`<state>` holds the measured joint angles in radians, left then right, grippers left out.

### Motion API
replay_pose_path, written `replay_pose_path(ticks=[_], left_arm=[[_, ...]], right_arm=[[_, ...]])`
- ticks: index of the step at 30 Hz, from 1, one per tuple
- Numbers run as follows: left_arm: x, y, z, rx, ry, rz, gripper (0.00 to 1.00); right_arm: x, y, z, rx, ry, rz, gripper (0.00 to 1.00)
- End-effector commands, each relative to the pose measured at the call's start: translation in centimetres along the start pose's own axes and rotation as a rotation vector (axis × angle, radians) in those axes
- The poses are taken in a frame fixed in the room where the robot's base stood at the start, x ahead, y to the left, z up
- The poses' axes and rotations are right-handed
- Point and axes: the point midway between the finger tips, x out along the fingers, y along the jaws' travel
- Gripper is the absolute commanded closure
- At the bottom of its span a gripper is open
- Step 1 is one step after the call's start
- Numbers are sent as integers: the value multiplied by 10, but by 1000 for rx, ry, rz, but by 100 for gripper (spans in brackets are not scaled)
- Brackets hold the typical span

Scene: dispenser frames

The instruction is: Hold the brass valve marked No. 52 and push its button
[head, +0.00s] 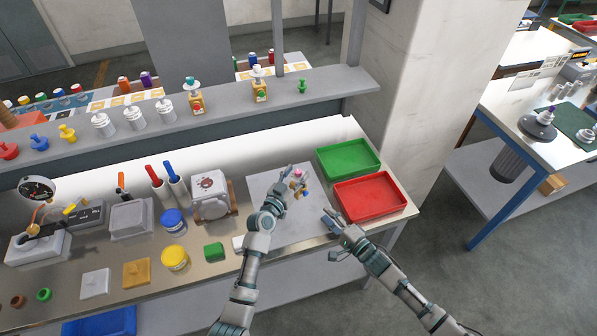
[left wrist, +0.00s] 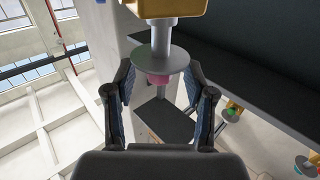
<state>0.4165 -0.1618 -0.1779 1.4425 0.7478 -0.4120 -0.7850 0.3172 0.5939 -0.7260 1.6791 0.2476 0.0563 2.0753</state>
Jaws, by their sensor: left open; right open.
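A small valve with a pink top (head: 298,174) and a brass-coloured part (head: 306,193) is at the grey mat, just beyond my left gripper (head: 289,188). No number is readable on it. In the left wrist view, a brass-yellow body (left wrist: 172,8) with a grey stem and round disc (left wrist: 160,58) is close ahead. A pink part (left wrist: 159,79) shows behind the disc. My left gripper's open fingers (left wrist: 160,76) stand on either side of the disc, with no clear contact. My right gripper (head: 334,222) is open and empty, left of the red tray.
Two other brass valves (head: 196,103) (head: 260,92) stand on the raised shelf (head: 330,84). A green tray (head: 348,159) and red tray (head: 370,197) lie right of the mat (head: 262,182). A white boxy device (head: 209,194) and yellow-lidded jar (head: 175,258) stand left.

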Motion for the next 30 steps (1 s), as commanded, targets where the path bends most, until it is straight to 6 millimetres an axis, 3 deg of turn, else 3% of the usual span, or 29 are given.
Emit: replay_pose_path(ticks=[5,14,18,21,30], left_arm=[[13,1,-1,0,1,-1,45],[15,1,0,1,0,-1,45],[15,1,0,1,0,-1,80],[15,1,0,1,0,-1,100],[15,1,0,1,0,0,100]], right_arm=[[0,0,0,0,0,0,58],[-1,0,0,0,0,0,58],[0,0,0,0,0,0,58],[0,0,0,0,0,0,58],[0,0,0,0,0,0,58]])
